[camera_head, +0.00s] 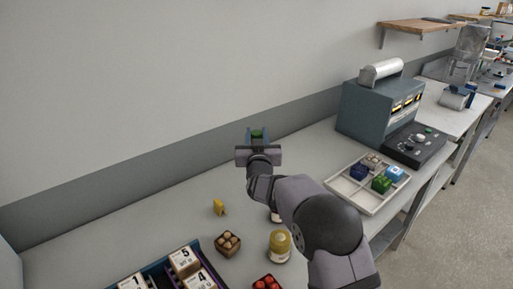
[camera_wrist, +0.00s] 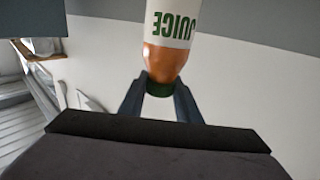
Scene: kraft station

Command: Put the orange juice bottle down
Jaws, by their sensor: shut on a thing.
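The orange juice bottle (camera_wrist: 168,52) shows in the wrist view with orange contents, a white label reading "JUICE" upside down in the picture, and a green cap. My gripper (camera_wrist: 160,88) is shut on it, with the two fingers on either side of the cap end. The bottle's far end runs out of the picture. In the head view my gripper (camera_head: 257,134) is over the back of the grey counter (camera_head: 165,218), near the wall. Only a bit of green shows between its fingers there, and the rest of the bottle is hidden. I cannot tell whether the bottle touches the counter.
A yellow-lidded jar (camera_head: 280,246), a brown box of round items (camera_head: 228,243) and a small yellow object (camera_head: 219,207) stand in front. A white divided tray (camera_head: 343,186) and a blue-grey machine (camera_head: 368,112) are to the right. A crate with numbered cartons (camera_head: 186,262) is at the front.

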